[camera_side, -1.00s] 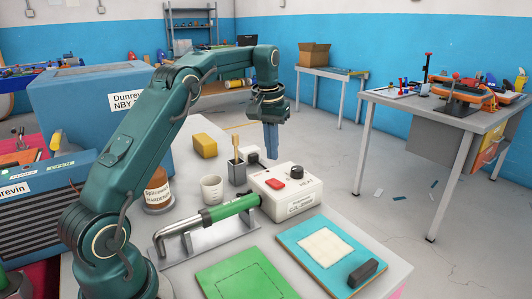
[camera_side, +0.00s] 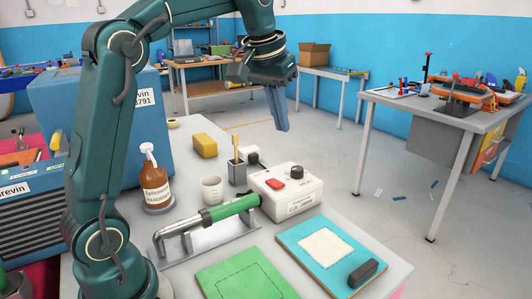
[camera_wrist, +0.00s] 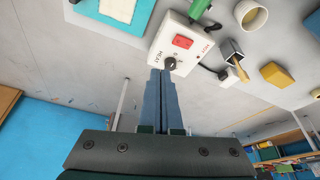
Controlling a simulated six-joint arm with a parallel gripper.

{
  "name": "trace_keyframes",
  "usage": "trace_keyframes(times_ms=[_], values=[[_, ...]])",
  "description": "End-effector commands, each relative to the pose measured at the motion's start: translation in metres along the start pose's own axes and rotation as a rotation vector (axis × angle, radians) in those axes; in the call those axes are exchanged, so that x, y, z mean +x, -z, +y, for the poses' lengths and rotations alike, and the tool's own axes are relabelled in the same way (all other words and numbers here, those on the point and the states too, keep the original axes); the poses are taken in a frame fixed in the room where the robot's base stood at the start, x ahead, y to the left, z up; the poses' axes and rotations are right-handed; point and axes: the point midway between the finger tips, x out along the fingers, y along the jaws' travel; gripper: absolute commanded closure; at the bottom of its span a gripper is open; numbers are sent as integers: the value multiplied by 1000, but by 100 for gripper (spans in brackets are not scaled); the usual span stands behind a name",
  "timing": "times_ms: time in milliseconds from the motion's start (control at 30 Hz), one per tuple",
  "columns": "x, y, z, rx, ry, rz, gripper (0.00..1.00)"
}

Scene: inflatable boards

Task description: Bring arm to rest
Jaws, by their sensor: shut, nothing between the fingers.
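My gripper (camera_side: 279,110) hangs in the air above the far edge of the work table, with its blue fingers together and nothing between them. In the side view my green arm is bent, rising at the left and reaching across the top. The control box (camera_side: 300,201), with a red button and a black knob, stands on the table below and apart from the gripper.
A green-handled tool (camera_side: 228,207) lies on its metal stand. Nearby are a white cup (camera_side: 212,188), a brush holder (camera_side: 237,174), a brown bottle (camera_side: 155,187), a yellow block (camera_side: 205,145), a green sheet (camera_side: 243,281) and a blue board (camera_side: 291,238). The air around the gripper is clear.

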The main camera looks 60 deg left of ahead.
Motion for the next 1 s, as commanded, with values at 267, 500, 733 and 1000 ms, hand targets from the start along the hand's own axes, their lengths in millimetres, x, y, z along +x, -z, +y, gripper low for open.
trace_keyframes(times_ms=[267, 500, 733, 1000], values=[[-39, -76, 28, 137, -57, 94, 100], [-32, -150, 34, 240, -104, 150, 100], [1, -203, 29, 301, -126, 158, 100], [21, -216, 27, 315, -123, 148, 100]])
